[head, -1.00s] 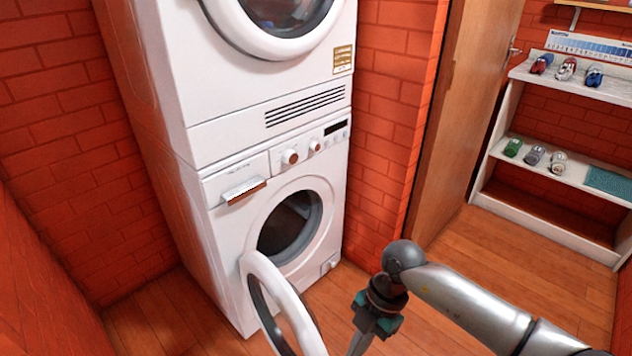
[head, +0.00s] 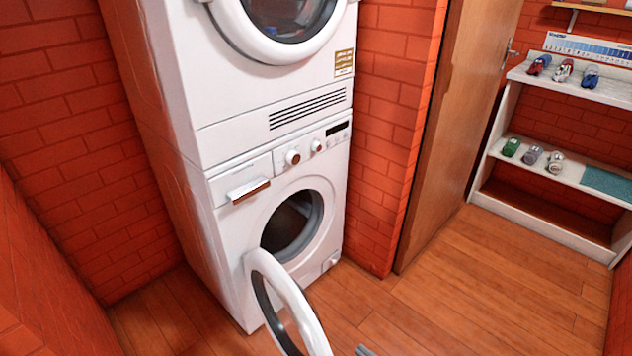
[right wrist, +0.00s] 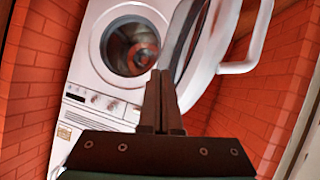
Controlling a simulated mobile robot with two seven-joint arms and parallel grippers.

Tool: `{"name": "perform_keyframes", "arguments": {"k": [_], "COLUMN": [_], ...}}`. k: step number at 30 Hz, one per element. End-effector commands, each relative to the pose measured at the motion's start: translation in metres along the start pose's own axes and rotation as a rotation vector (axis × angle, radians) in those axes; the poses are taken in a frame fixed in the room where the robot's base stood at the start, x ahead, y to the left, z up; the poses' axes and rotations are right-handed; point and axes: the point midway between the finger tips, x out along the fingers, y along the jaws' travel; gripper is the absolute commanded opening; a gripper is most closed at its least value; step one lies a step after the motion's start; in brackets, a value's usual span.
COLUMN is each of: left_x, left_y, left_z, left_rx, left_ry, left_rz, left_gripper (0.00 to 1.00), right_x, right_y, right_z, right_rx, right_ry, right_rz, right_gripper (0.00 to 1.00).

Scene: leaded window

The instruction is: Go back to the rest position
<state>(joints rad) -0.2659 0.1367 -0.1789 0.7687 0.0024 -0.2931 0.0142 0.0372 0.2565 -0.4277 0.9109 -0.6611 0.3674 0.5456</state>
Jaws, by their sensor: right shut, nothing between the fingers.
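My right gripper (head: 365,350) barely shows at the bottom edge of the head view, just right of the open washer door (head: 290,305). In the right wrist view the right gripper's fingers (right wrist: 160,75) are together and empty, pointing towards the lower washing machine. That machine (head: 290,250) is white, with its round front opening (head: 293,225) uncovered and its door swung out to the left. The wrist view appears upside down, with the opening (right wrist: 130,45) left of the fingers and the door (right wrist: 205,50) to the right. My left gripper is not in view.
A second white machine (head: 230,90) is stacked on top. A wooden door (head: 450,130) stands to the right, and a white shelf (head: 575,85) with small shoes and cans is beyond it. The wooden floor (head: 480,275) there is clear. Red brick walls enclose the machines.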

Motion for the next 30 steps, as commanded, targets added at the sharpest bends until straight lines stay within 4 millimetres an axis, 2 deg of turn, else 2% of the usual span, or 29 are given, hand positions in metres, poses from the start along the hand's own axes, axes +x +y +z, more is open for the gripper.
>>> {"name": "perform_keyframes", "arguments": {"k": [1, 4, 6, 9, 12, 15, 19, 30], "left_x": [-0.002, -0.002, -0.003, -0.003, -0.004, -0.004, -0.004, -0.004], "left_y": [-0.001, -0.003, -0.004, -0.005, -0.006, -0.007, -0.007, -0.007], "left_z": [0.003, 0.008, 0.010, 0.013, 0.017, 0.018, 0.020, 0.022], "left_rx": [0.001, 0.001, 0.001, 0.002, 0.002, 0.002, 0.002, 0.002], "left_ry": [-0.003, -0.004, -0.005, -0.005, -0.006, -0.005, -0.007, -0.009], "left_rz": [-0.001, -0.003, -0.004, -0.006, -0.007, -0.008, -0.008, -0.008], "left_gripper": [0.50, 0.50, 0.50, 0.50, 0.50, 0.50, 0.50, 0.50], "right_x": [-0.016, -0.049, -0.077, -0.121, -0.159, -0.188, -0.208, -0.211], "right_y": [-0.004, -0.014, -0.029, -0.057, -0.087, -0.110, -0.128, -0.131], "right_z": [0.040, 0.108, 0.151, 0.202, 0.237, 0.259, 0.271, 0.273], "right_rx": [0.065, 0.163, 0.228, 0.313, 0.386, 0.438, 0.475, 0.481], "right_ry": [-0.106, -0.306, -0.445, -0.627, -0.776, -0.879, -0.946, -0.959], "right_rz": [0.060, 0.147, 0.184, 0.206, 0.206, 0.195, 0.183, 0.181], "right_gripper": [0.00, 0.00, 0.00, 0.00, 0.00, 0.00, 0.00, 0.00]}}
